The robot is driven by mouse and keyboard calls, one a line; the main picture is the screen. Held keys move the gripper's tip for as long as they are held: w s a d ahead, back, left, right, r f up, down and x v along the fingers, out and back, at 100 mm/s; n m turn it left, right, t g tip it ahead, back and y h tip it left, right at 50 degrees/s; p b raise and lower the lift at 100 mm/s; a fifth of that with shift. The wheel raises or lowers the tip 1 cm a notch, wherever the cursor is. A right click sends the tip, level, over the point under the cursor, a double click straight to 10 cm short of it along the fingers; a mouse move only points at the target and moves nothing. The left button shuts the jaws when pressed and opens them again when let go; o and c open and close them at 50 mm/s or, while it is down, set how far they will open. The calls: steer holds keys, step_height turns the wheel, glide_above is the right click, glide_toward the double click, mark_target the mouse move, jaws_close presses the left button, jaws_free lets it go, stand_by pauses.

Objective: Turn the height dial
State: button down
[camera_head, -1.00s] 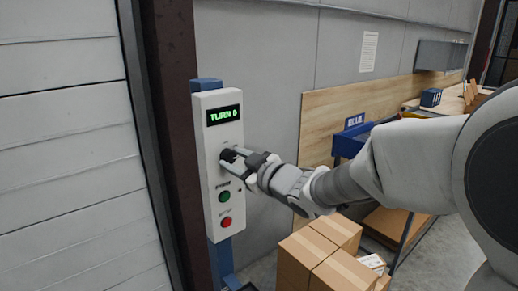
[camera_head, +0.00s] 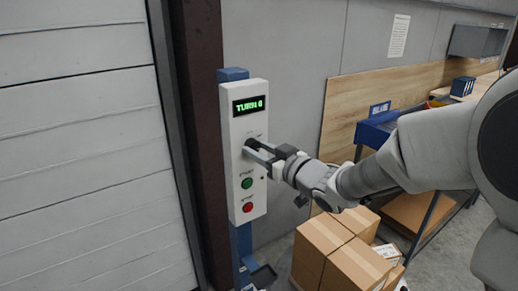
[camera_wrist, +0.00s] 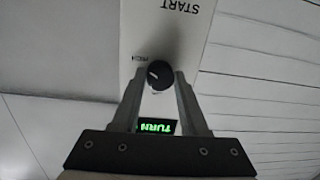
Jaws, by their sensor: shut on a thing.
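The height dial (camera_wrist: 159,75) is a round black knob with a white pointer mark on a white control box (camera_head: 236,195). In the wrist view, which shows the box upside down, the dial sits between the fingertips of my gripper (camera_wrist: 159,78), with a finger on each side. My gripper (camera_head: 252,148) also reaches the dial from the right in the head view and hides most of it there. It is shut on the dial. A display (camera_head: 249,105) above the dial shows green text reading "TURN" and a character that looks like 0.
A green START button (camera_head: 247,183) and a red button (camera_head: 248,207) sit below the dial. Cardboard boxes (camera_head: 345,250) stand on the floor below my arm. A blue bin (camera_head: 380,132) is at the right. A ribbed white door (camera_head: 80,150) fills the left.

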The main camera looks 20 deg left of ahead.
steer(key=shift+c, duration=2.2)
jaws_free()
steer(key=v, duration=1.7)
steer(key=shift+d+p, duration=0.15)
steer(key=shift+p, duration=0.2)
